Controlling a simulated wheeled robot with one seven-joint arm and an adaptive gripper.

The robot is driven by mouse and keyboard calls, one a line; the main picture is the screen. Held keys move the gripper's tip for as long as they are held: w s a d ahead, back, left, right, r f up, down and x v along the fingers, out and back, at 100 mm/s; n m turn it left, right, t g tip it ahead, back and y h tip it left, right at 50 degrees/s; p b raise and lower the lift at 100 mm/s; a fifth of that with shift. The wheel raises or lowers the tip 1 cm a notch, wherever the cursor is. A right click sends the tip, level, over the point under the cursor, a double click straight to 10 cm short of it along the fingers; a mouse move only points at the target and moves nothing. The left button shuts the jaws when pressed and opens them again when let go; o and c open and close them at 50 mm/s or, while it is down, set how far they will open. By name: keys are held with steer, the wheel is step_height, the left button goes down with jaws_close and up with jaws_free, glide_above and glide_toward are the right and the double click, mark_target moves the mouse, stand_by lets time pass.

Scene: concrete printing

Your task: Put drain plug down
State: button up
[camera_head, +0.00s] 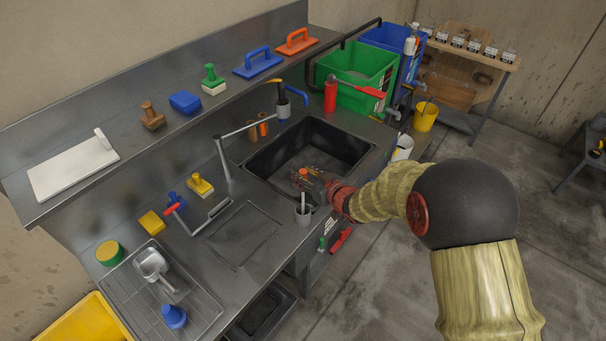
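My gripper (316,185) is over the front edge of the sink (318,132), pointing left into the basin. It is small, dark and partly hidden by my wrist, so I cannot tell whether its fingers are open or shut. A small orange thing (303,172) shows at the fingertips and may be the drain plug. I cannot tell whether it is held or lies beyond the fingers. The black basin is open, and its drain hole cannot be made out. A grey cup (303,216) with a white-handled tool stands just below the gripper on the counter's front edge.
A faucet (224,158) rises left of the sink. A green crate (357,77) and a red bottle (330,94) stand behind it. A wire rack (205,307) holds a metal scoop and a blue cone at lower left. The recessed drainboard (243,234) is clear.

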steer(key=p+v, duration=0.1)
steer(key=v, duration=1.1)
steer(key=s+d+r+m+h, duration=0.35)
steer(key=d+r+h, duration=0.35)
steer(key=d+r, duration=0.55)
steer(key=s+r+m+g, duration=0.1)
steer(key=s+r+g, duration=0.1)
steer(key=s, duration=1)
steer(key=s+r+m+g, duration=0.2)
steer(key=s+g, duration=0.1)
steer(key=s, duration=1)
steer(key=shift+d+r+g, duration=0.3)
steer(key=shift+d+r, duration=0.05)
steer(key=shift+s, duration=0.1)
